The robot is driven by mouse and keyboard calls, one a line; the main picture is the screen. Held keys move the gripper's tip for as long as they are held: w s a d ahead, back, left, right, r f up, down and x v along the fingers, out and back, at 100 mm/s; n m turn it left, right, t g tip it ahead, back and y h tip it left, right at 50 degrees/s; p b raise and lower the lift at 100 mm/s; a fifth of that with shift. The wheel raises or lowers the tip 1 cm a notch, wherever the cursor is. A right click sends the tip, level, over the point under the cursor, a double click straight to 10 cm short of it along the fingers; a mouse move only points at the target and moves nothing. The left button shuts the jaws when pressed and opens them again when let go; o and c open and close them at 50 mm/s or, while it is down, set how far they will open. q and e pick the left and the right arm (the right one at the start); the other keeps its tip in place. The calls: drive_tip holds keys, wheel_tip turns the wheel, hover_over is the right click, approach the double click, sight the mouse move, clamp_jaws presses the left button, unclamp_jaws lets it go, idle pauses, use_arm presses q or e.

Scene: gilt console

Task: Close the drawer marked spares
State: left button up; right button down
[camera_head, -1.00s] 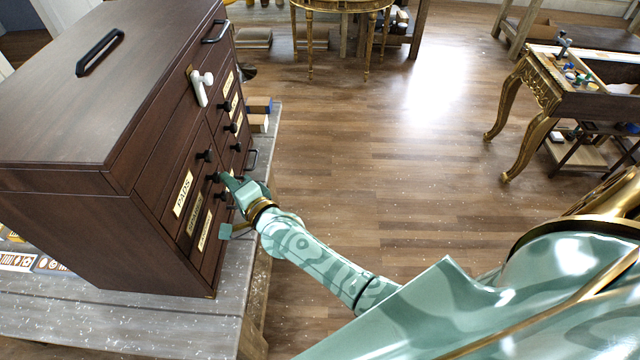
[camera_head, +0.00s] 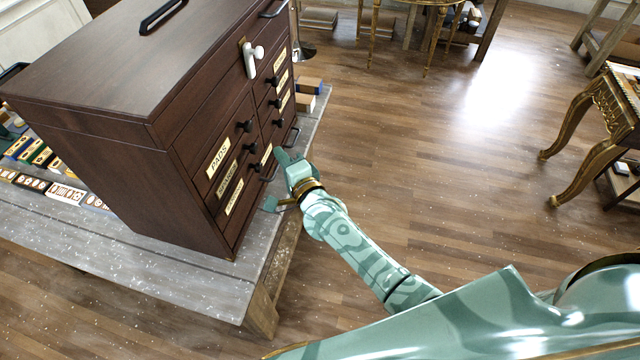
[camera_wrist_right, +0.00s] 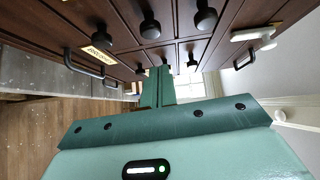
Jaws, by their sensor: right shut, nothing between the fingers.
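A dark wooden chest of drawers (camera_head: 110,150) stands on a grey bench, with black knobs and cream labels on its front. One label reads PADS (camera_head: 217,158); I cannot read SPARES on any other label, so the marked drawer cannot be told. A label also shows in the right wrist view (camera_wrist_right: 102,40). No drawer clearly stands out from the front. My right gripper (camera_head: 283,157) is shut and empty, beside the lower front of the chest. In the right wrist view its closed fingers (camera_wrist_right: 158,87) point toward the knobs; contact cannot be told. My left gripper is out of view.
The chest has a white lever handle (camera_head: 252,58) and black loop handles, one near my gripper (camera_head: 293,137). The grey bench (camera_head: 200,292) has small boxes behind and beside the chest. The wooden floor (camera_head: 430,170) to the right is clear up to a gilt table (camera_head: 600,110).

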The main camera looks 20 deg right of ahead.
drive_tip(key=v, duration=1)
drive_tip(key=s+d+f+n+g+b, duration=0.1)
drive_tip(key=s+f+n+g+b, duration=0.3)
drive_tip(key=f, duration=0.7)
drive_tip(key=s+d+f+n+g+h+b, duration=0.15)
drive_tip(key=s+f+n, duration=0.35)
drive_tip(key=f, duration=0.7)
drive_tip(key=s+d+f+n+g+y+b, duration=0.1)
drive_tip(key=s+f+n+g, duration=0.3)
drive_tip(key=f, duration=0.7)
use_arm(q)
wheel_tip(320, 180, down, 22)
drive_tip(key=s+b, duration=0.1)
drive_tip(key=b, duration=1.4)
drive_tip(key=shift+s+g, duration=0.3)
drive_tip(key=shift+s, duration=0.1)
use_arm(e)
drive_tip(key=s+d+f+n+g+h, duration=0.1)
drive_tip(key=s+d+f+n+g, duration=0.2)
drive_tip(key=s+f, duration=1.1)
drive_tip(key=s+d+f+n+g+h, duration=0.2)
drive_tip(key=s+d+f, duration=0.5)
drive_tip(key=s+f, duration=0.7)
drive_tip(key=shift+s+n+g, duration=0.5)
drive_tip(key=shift+s+g, duration=0.4)
drive_tip(key=shift+g, duration=0.05)
drive_tip(key=shift+d, duration=0.1)
